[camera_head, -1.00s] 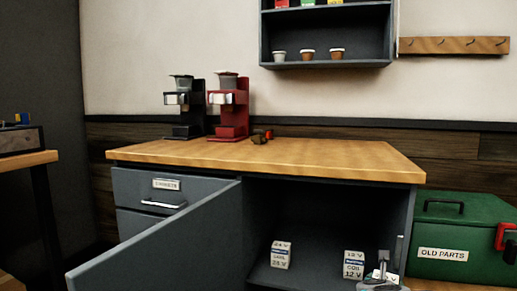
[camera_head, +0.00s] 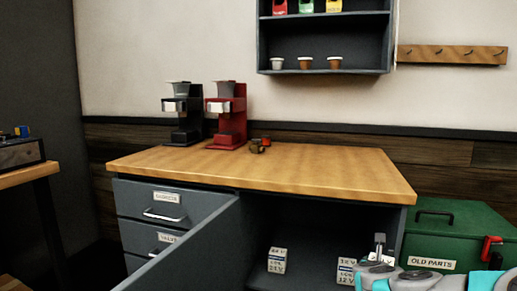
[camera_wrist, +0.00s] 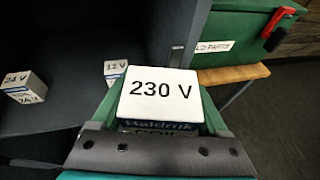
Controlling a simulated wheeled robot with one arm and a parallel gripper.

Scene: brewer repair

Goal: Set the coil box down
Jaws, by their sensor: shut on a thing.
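The coil box marked 230 V (camera_wrist: 160,97) is white on top with a blue band on its front. My gripper (camera_wrist: 160,88) is shut on it, with green fingers along both its sides. In the head view my gripper (camera_head: 380,255) is at the lower right, in front of the open cabinet; the held box is mostly hidden there. On the cabinet floor (camera_head: 310,284) stand a 24 V coil box (camera_head: 277,260) and a 12 V coil box (camera_head: 346,270). In the wrist view the 24 V box (camera_wrist: 25,86) and the 12 V box (camera_wrist: 115,71) lie ahead and left of the held box.
The cabinet's open door (camera_head: 205,250) reaches out at the left. The green OLD PARTS box (camera_head: 440,240) stands right of the cabinet. Two brewers, black (camera_head: 183,115) and red (camera_head: 227,120), stand on the wooden worktop (camera_head: 270,172). The cabinet floor between the two coil boxes is clear.

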